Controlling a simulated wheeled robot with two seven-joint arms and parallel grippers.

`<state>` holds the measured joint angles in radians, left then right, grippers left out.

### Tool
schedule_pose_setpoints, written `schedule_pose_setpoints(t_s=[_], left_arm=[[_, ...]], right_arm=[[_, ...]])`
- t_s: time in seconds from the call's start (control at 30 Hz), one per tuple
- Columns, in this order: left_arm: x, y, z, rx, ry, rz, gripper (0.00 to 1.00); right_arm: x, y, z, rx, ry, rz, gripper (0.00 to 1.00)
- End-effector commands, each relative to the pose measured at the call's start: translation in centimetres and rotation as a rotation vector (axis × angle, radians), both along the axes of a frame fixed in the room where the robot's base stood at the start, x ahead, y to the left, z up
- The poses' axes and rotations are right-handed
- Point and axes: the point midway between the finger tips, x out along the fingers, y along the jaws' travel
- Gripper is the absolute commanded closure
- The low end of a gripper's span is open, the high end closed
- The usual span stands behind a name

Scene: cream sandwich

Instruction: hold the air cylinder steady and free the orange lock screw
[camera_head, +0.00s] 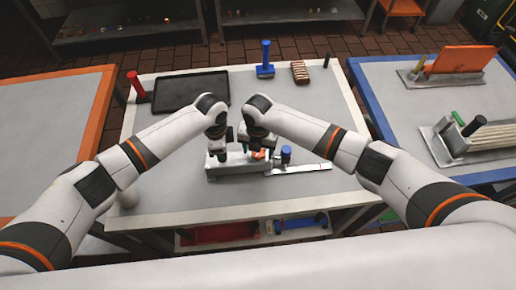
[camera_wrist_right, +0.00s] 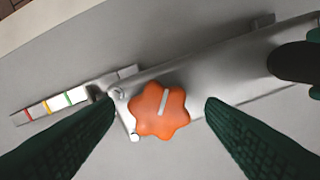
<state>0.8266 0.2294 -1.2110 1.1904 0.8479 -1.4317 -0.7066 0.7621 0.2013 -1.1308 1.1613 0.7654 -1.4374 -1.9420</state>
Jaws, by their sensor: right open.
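The orange lock screw (camera_wrist_right: 165,118), a lobed knob with a pale stripe, sits on a grey metal body, which seems to be the air cylinder (camera_wrist_right: 215,72). My right gripper (camera_wrist_right: 158,101) is open, with one dark finger on each side of the knob; whether they touch it is unclear. In the head view, the screw (camera_head: 258,154) is a small orange patch below my right gripper, and the cylinder (camera_head: 232,171) lies mid-table. My left gripper (camera_head: 217,152) is at the cylinder's left end; its fingers are too small to read.
A blue-capped post (camera_head: 286,154) stands to the right of the screw. A black tray (camera_head: 190,91), a red-handled tool (camera_head: 137,86) and a blue-handled tool (camera_head: 265,60) are farther back. The table's right front (camera_head: 325,195) is clear.

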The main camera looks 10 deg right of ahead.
Motion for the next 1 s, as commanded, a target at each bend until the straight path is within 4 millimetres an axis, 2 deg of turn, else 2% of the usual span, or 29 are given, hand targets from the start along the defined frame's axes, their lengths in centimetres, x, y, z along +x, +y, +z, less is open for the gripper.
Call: schedule_pose_setpoints(t_s=[0.13,0.23,0.5,0.7,0.83,1.0], left_arm=[[-0.1,0.0,-0.1,0.002,0.002,0.000,1.00],[-0.1,0.0,-0.1,0.002,0.002,0.000,1.00],[-0.1,0.0,-0.1,0.002,0.002,0.000,1.00],[-0.1,0.0,-0.1,0.002,0.002,0.000,1.00],[-0.1,0.0,-0.1,0.002,0.003,0.000,1.00],[-0.1,0.0,-0.1,0.002,0.003,0.000,1.00]], right_arm=[[0.0,0.0,0.6,0.000,-0.001,0.000,0.36],[0.1,-0.1,1.9,0.000,-0.002,0.001,0.36],[0.1,-0.1,7.7,0.000,-0.004,0.001,0.36],[0.1,0.0,10.9,0.001,-0.003,0.000,0.36],[0.0,0.0,11.8,0.000,0.000,0.000,0.36],[0.0,0.0,12.0,0.000,0.000,0.000,0.36]])
